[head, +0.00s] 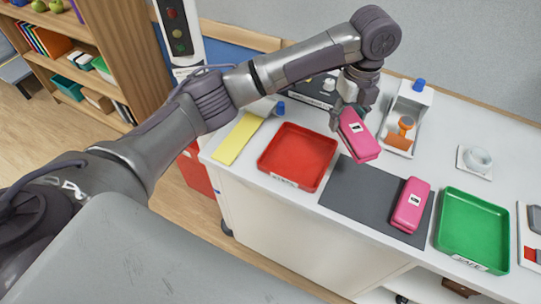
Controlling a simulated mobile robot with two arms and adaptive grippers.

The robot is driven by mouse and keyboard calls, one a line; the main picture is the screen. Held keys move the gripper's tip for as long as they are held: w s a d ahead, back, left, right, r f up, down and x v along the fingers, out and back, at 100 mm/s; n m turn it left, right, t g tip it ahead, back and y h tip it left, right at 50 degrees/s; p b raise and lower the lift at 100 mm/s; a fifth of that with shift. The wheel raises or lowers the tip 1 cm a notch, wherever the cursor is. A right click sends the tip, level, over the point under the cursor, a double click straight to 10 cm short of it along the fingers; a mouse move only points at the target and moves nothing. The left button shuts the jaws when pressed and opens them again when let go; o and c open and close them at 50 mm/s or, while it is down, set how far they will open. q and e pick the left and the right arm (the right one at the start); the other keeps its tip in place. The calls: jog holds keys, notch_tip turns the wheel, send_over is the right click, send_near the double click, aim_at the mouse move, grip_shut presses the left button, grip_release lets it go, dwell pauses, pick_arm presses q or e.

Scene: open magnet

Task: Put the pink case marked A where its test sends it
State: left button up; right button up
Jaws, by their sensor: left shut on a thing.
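My left gripper (350,110) is shut on a pink case (363,143) with a white label, holding it above the back part of the dark mat (352,190). A second pink case (410,206) with a white label lies on the right part of the mat. The letters on both labels are too small to read, so I cannot tell which case is A. A red tray (298,154) stands left of the mat, and a green tray (472,229) with a label that seems to read SAFE stands right of it. My right gripper is not in view.
Behind the mat stands a white device (419,97) with a blue knob and an orange part (400,136). A white round item (477,158) sits at the back right. A yellow strip (236,138) lies left of the red tray. A panel with coloured lights (178,28) stands at the back left.

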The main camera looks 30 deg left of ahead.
pick_arm(q)
jog(key=a+f+p, duration=0.2)
jog(key=a+f, duration=0.1)
jog(key=a, duration=0.2)
jog(key=p, duration=0.1)
send_over(294, 147)
notch_tip(294, 147, down, 4)
jog(key=shift+d+r, duration=0.1)
jog(key=shift+r, duration=0.05)
jog(key=shift+s+f, duration=0.1)
jog(key=shift+f, duration=0.15)
notch_tip(294, 147, down, 3)
jog(key=shift+f+p, duration=0.1)
jog(key=shift+p, duration=0.65)
jog(key=shift+f, duration=0.35)
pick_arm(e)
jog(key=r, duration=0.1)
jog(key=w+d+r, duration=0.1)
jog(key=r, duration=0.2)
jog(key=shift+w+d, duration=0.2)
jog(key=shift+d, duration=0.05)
pick_arm(q)
jog(key=shift+f, duration=0.1)
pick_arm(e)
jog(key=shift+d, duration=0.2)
pick_arm(q)
jog(key=o, duration=1.2)
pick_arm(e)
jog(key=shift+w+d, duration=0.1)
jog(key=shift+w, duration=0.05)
